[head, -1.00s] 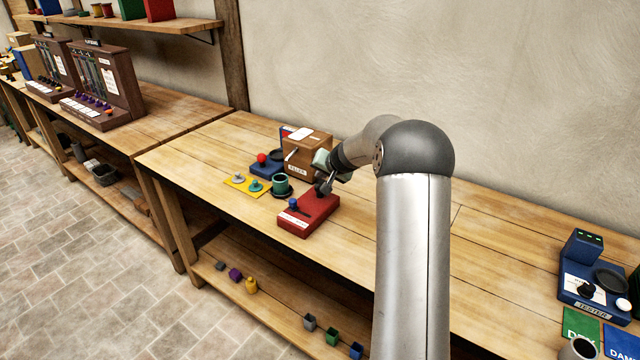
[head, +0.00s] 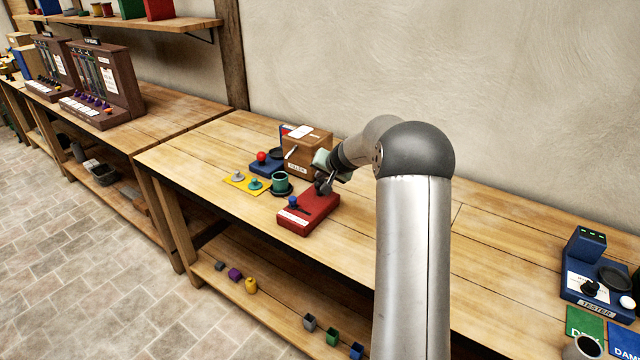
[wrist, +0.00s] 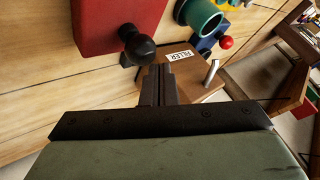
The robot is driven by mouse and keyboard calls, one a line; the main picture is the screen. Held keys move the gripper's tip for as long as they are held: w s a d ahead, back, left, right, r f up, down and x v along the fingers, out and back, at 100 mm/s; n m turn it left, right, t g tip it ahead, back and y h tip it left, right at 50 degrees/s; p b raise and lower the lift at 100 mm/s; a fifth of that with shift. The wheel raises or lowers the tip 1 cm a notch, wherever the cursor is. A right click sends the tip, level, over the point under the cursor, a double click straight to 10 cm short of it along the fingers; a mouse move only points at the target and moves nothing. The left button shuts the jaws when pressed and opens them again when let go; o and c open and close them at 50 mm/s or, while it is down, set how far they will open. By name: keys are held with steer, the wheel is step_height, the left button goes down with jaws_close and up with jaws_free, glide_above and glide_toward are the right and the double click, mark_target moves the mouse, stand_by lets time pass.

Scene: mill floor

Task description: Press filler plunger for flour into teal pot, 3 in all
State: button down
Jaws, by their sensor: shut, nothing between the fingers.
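The filler is a wooden box (head: 312,150) on the bench, with a FILLER label that also shows in the wrist view (wrist: 181,55). A pale metal lever (head: 291,153) sticks out of its side; whether this is the plunger I cannot tell. The teal pot (head: 281,185) stands in front of the filler, and its round mouth shows in the wrist view (wrist: 203,17). My gripper (wrist: 158,68) is shut and empty. Its tips are close beside the black ball knob (wrist: 137,46) of a red box (head: 309,213); contact is unclear. The flour inside the pot cannot be made out.
A blue device with a red ball (head: 262,157) stands left of the filler. A yellow mat (head: 245,184) holds a grey and a teal lid-like piece. The blue tester (head: 590,280) is far right. The bench between red box and tester looks clear behind my arm.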

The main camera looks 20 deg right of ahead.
mark_target(322, 183)
steer(key=shift+f+b, duration=1)
steer(key=shift+b, duration=0.1)
stand_by(1.0)
stand_by(0.3)
steer(key=shift+r+p, duration=0.8)
steer(key=shift+r, duration=0.55)
steer(key=shift+r+p, duration=1.4)
steer(key=shift+r, duration=1.2)
